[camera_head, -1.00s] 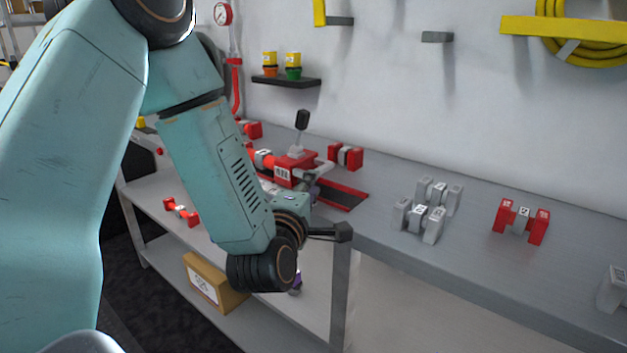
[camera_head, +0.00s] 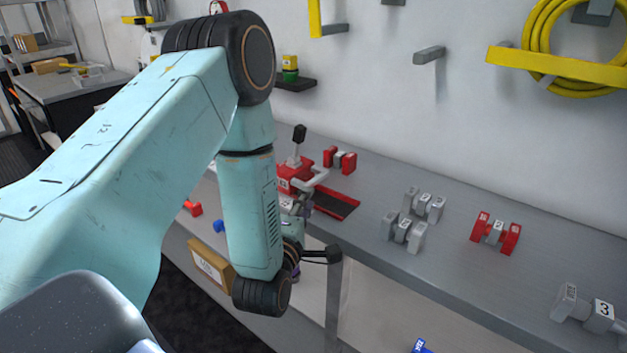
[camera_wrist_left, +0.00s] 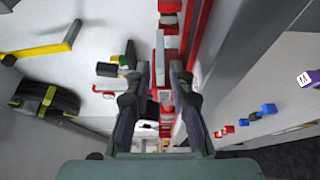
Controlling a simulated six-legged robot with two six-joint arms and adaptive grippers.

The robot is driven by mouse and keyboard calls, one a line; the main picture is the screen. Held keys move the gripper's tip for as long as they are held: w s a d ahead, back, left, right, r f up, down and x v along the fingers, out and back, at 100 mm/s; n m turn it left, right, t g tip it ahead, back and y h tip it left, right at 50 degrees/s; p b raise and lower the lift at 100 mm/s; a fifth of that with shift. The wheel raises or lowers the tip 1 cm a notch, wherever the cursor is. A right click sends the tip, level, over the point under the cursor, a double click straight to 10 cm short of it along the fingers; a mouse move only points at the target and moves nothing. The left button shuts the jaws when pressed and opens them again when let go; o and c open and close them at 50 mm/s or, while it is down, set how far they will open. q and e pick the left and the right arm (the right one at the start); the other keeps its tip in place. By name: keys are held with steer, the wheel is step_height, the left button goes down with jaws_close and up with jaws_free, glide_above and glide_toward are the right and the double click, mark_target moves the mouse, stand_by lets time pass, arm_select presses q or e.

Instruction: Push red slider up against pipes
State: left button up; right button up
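The red slider (camera_head: 290,176), a red block with a grey upright lever and black knob, sits on a red-edged dark rail (camera_head: 338,204) on the bench. A grey pipe piece (camera_head: 318,177) shows beside it. My left gripper (camera_head: 305,207) is low in front of the slider, partly hidden by my forearm. In the left wrist view my left gripper (camera_wrist_left: 160,68) has its two fingers apart, with red and grey parts showing between and beyond them. I cannot tell whether a finger touches the slider. My right gripper is not in view.
On the bench, a red-and-grey fitting (camera_head: 340,159) stands behind the rail. Grey fittings (camera_head: 403,231) and another red-ended fitting (camera_head: 495,232) stand to the right. A cardboard box (camera_head: 210,268) sits on the lower shelf. A yellow hose (camera_head: 560,45) hangs on the wall.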

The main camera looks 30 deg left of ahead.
mark_target(314, 184)
arm_select(q)
steer(key=x, duration=0.6)
steer(key=shift+w+a, duration=0.1)
steer(key=shift+w, duration=0.2)
steer(key=shift+c, duration=0.4)
jaws_close()
